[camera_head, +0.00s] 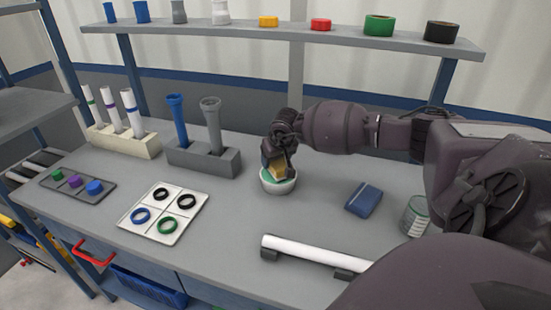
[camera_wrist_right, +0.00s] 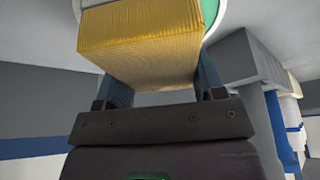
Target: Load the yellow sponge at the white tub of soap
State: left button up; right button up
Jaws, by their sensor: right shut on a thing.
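The white tub of soap (camera_head: 278,187) stands on the grey bench near its middle, with green soap inside. My right gripper (camera_head: 277,165) is above the tub and shut on the yellow sponge (camera_head: 279,174). The sponge is tilted, with its lower end in the tub's opening at the green soap. In the right wrist view the sponge (camera_wrist_right: 145,50) sits between the two fingers (camera_wrist_right: 160,85), with the white rim and green soap (camera_wrist_right: 209,12) behind it. Whether the sponge presses on the soap is hard to tell. My left gripper does not show.
A blue sponge-like block (camera_head: 363,199) and a glass jar (camera_head: 414,215) lie right of the tub. A white pipe (camera_head: 310,250) lies on supports in front. A grey holder (camera_head: 204,160) with two pipes stands left, near a ring tray (camera_head: 163,214). A shelf (camera_head: 290,36) spans the back.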

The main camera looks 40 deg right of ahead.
jog(key=shift+f+b, duration=0.3)
jog(key=shift+f, duration=0.2)
dwell(0.9)
jog(key=shift+s+f, duration=0.15)
jog(key=shift+f, duration=0.1)
dwell(1.9)
jog(key=shift+r+p, duration=0.7)
jog(key=shift+r, duration=3.05)
